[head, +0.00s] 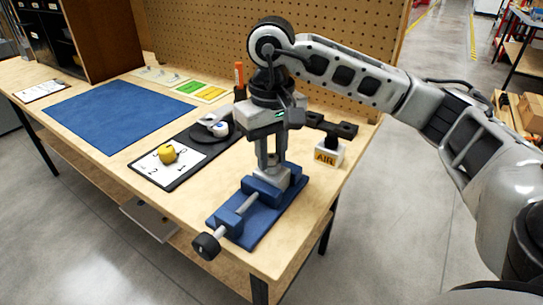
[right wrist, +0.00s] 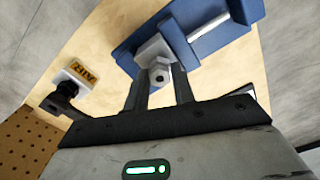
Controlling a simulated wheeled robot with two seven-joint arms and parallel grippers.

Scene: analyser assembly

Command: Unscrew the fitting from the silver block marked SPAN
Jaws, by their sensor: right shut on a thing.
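A silver block (head: 272,178) sits clamped in a blue vise (head: 240,217) near the table's front right corner. It also shows in the right wrist view (right wrist: 152,50); I cannot read a SPAN mark on it. A grey hex-shaped fitting (right wrist: 160,75) with a dark hole stands on the block. My right gripper (head: 268,160) points down over the block, its fingers on either side of the fitting and shut on it. In the head view the fingers mostly hide the fitting. My left gripper is not in view.
A white block marked AIR (head: 328,156) with a black fitting stands right of the vise. Left are a numbered white card (head: 158,172) with a yellow part (head: 167,153) and a dark mat. A blue mat (head: 110,112) lies clear. A pegboard (head: 330,85) stands behind.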

